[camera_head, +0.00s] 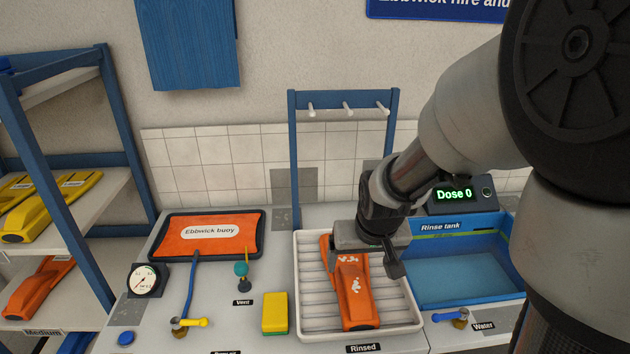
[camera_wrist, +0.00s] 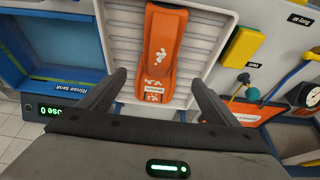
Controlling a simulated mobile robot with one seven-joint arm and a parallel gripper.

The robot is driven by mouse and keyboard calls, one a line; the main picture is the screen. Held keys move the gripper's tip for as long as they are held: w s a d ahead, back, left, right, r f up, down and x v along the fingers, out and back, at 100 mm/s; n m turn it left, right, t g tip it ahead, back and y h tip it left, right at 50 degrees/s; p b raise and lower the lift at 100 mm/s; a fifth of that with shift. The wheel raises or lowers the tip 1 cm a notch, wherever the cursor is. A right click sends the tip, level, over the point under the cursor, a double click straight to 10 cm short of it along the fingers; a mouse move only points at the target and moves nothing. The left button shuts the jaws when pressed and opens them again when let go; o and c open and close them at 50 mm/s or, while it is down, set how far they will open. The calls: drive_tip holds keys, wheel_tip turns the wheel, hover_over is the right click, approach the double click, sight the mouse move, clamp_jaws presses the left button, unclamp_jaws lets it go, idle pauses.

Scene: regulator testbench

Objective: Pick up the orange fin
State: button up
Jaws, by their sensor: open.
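An orange fin (camera_head: 355,290) with white patches lies lengthwise in the white ribbed tray (camera_head: 306,285) labelled "Rinsed". The fin also shows in the wrist view (camera_wrist: 162,35), with its labelled end toward my gripper. My gripper (camera_head: 368,250) is over the far end of the fin and hides part of it in the head view. In the wrist view my gripper (camera_wrist: 158,90) is open and empty, one finger to each side of the fin's line. I cannot tell how high the fingers are above the fin. Another orange fin (camera_head: 40,287) lies on the left shelf.
The blue rinse tank (camera_head: 455,275) stands right of the tray, with a "Dose 0" display (camera_head: 454,194) behind it. A blue rack with white pegs (camera_head: 347,107) rises behind the tray. A yellow sponge (camera_head: 275,313), valves and an orange buoy panel (camera_head: 210,235) are to the left.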

sight(354, 279)
drive_tip(key=x, duration=0.6)
drive_tip(key=shift+w+f+b, duration=0.2)
drive_tip(key=shift+f+b, duration=0.1)
drive_tip(key=shift+f, duration=0.05)
drive_tip(key=shift+x, duration=2.65)
drive_tip(key=shift+d+r, duration=0.1)
drive_tip(key=c, duration=1.4)
